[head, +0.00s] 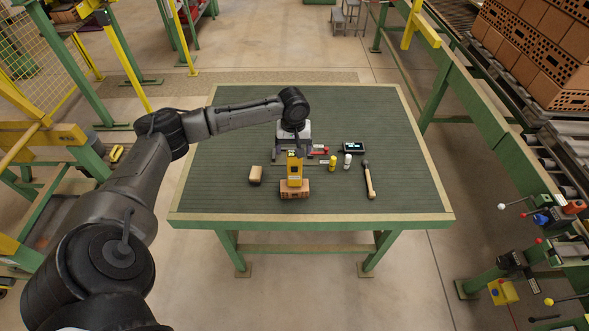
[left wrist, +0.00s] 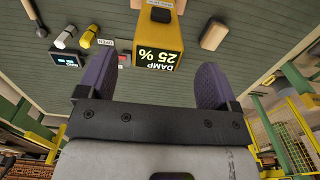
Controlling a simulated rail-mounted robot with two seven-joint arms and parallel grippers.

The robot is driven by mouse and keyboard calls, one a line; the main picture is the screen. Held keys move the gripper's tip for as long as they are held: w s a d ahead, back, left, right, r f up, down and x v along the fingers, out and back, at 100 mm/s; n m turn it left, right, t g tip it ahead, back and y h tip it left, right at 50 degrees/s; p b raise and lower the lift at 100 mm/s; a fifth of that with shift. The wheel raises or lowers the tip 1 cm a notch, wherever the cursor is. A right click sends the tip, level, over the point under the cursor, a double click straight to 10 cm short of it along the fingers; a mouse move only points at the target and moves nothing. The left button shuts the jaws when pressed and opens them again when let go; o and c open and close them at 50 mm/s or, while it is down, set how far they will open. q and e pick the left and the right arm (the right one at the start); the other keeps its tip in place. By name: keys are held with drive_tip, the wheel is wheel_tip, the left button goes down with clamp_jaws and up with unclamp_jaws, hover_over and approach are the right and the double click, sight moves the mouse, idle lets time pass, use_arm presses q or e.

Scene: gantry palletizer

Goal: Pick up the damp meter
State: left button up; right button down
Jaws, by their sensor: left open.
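The damp meter (head: 294,171) is a yellow block-shaped device with a dark panel, by a red-brown brick (head: 295,193) near the middle of the table. In the left wrist view the meter (left wrist: 159,42) shows its lit display reading DAMP 25 %, upside down. My left gripper (head: 292,154) is open and empty, right at the meter on its far side. In the left wrist view the meter lines up with the gap between the two fingers (left wrist: 154,82), with room on both sides. I cannot tell how deep it is between them. My right gripper is not in view.
The table's front corners are clear.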

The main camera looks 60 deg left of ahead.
sight(294, 160)
use_arm(q)
drive_tip(key=shift+w+f+p, duration=0.15)
drive_tip(key=shift+f+p, duration=0.2)
drive_tip(key=shift+f, duration=2.85)
drive_tip(key=c, duration=1)
drive_tip(key=shift+c, duration=0.8)
drive_tip(key=shift+r, duration=0.1)
